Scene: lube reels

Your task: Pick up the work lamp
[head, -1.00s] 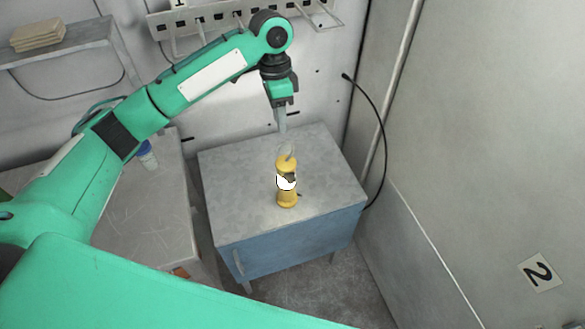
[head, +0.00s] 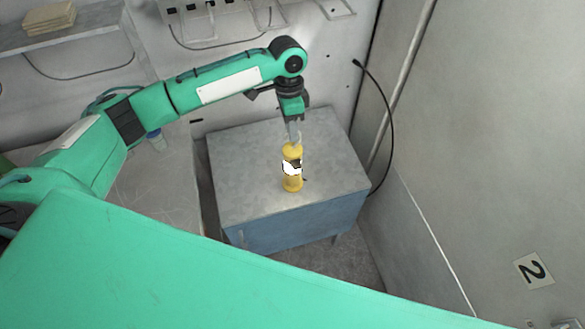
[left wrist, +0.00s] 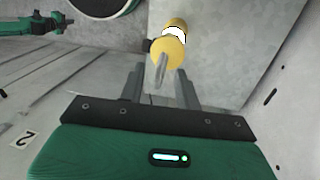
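The work lamp (head: 292,183) is a yellow upright cylinder with a bright white middle. It stands on top of the blue-sided grey cabinet. My left gripper (head: 295,137) points down at the lamp's top in the head view. In the left wrist view the left gripper (left wrist: 159,82) is open, its two fingers apart. The lamp's pale top hook shows between them, and its yellow body (left wrist: 168,48) lies beyond the fingertips. Whether a finger touches the hook cannot be told. My right gripper seems to show small at the upper left of the wrist view; its fingers are too small to read.
The cabinet (head: 245,170) has free top around the lamp. A black cable (head: 391,130) hangs on the wall to its right. A grey table (head: 160,190) with a blue-capped bottle (head: 156,140) stands left. A hook rack (head: 215,20) is on the back wall.

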